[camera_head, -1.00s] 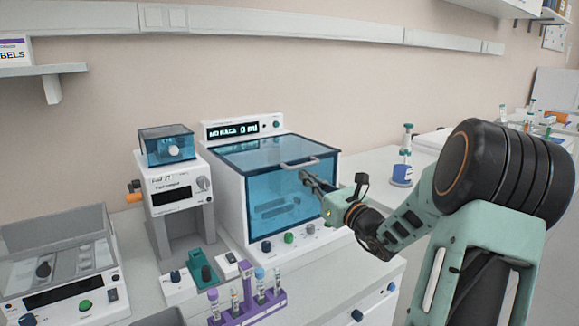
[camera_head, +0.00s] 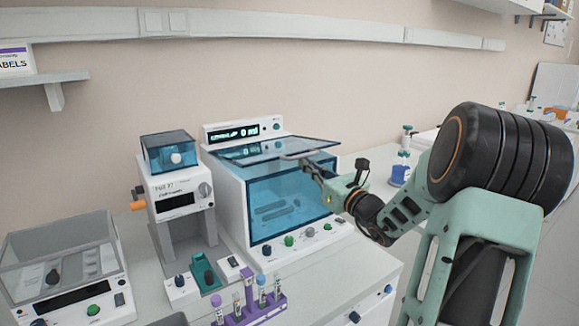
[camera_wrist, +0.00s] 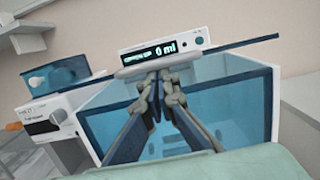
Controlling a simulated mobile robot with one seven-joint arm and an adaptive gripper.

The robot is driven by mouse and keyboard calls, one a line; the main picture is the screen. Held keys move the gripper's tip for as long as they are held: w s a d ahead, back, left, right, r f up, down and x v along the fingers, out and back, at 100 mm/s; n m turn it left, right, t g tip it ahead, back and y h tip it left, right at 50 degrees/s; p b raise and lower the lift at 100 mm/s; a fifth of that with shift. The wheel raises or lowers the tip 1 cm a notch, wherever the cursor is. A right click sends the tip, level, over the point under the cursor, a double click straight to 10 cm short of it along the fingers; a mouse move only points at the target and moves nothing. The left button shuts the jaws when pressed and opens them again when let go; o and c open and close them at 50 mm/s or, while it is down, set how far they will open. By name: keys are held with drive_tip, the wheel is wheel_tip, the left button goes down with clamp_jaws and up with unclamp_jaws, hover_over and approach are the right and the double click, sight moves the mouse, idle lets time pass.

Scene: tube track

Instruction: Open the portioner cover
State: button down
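The portioner (camera_head: 237,205) is a white box with a blue see-through front, a small display and knobs along its foot. Its blue see-through cover (camera_head: 265,150) is tilted up a little, the front edge lifted clear of the box. The grey bar handle (camera_head: 296,155) is on the cover's front edge. My gripper (camera_head: 312,166) is at the handle from the front right. In the wrist view, the fingers (camera_wrist: 160,76) close together on the handle (camera_wrist: 140,68), and the cover (camera_wrist: 248,43) shows almost edge-on below the display, which reads 0 ml.
A white device with a blue top (camera_head: 177,190) stands close on the left. A purple tube rack (camera_head: 250,312) is in front. A grey-lidded device (camera_head: 70,265) sits at far left. A blue-labelled bottle (camera_head: 400,172) stands behind my arm. Above the cover is free room.

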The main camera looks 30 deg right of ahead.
drive_tip(key=shift+r+p, duration=0.3)
drive_tip(key=shift+r, duration=0.55)
drive_tip(key=shift+w+r+p, duration=0.1)
drive_tip(key=shift+r+p, duration=0.15)
drive_tip(key=shift+p, duration=0.05)
wheel_tip(320, 180, up, 6)
drive_tip(key=w+p, duration=0.2)
drive_tip(key=p, duration=0.2)
drive_tip(key=shift+w+a+r, duration=0.15)
drive_tip(key=shift+w+a, duration=0.05)
drive_tip(key=shift+w, duration=0.2)
